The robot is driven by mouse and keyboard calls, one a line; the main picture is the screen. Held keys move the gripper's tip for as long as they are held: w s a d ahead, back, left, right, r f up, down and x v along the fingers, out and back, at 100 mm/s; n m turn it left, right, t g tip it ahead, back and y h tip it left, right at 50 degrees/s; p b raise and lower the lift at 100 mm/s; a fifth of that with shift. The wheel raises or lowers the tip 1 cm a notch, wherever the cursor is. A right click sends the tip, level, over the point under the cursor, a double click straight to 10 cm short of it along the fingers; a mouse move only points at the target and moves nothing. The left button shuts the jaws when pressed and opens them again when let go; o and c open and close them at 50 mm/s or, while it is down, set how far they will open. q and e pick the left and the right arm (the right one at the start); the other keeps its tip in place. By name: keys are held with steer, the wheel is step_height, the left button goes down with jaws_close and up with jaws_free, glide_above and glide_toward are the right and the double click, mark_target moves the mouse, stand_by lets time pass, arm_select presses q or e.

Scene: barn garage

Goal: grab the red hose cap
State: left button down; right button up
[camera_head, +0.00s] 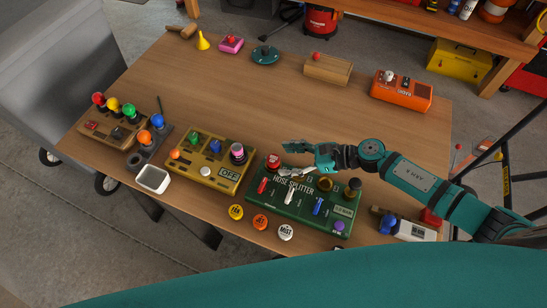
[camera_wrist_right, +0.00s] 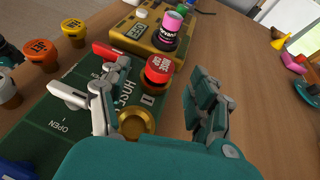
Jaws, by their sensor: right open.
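The red hose cap (camera_head: 273,161) sits upright at the top left corner of the green hose splitter board (camera_head: 290,205). In the right wrist view the red cap (camera_wrist_right: 159,70), with white lettering, shows between and just beyond the fingertips. My right gripper (camera_head: 288,159) is open and empty, its fingers over the board's far edge, close to the cap. In the right wrist view my right gripper (camera_wrist_right: 163,78) has one finger on each side of the cap, and I see no clear contact. My left gripper is not in view.
A yellow board (camera_head: 208,162) with a pink can stands left of the splitter. Loose yellow, orange and white caps (camera_head: 260,222) lie near the front edge. A brass fitting (camera_wrist_right: 136,122) is close to my right fingers. The table's middle (camera_head: 200,90) is clear.

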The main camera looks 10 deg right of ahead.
mark_target(275, 159)
steer(key=shift+p+x, duration=0.3)
steer(key=shift+x, duration=1.3)
steer(key=shift+d, duration=0.1)
steer(key=shift+c, duration=0.5)
steer(key=c, duration=1.1)
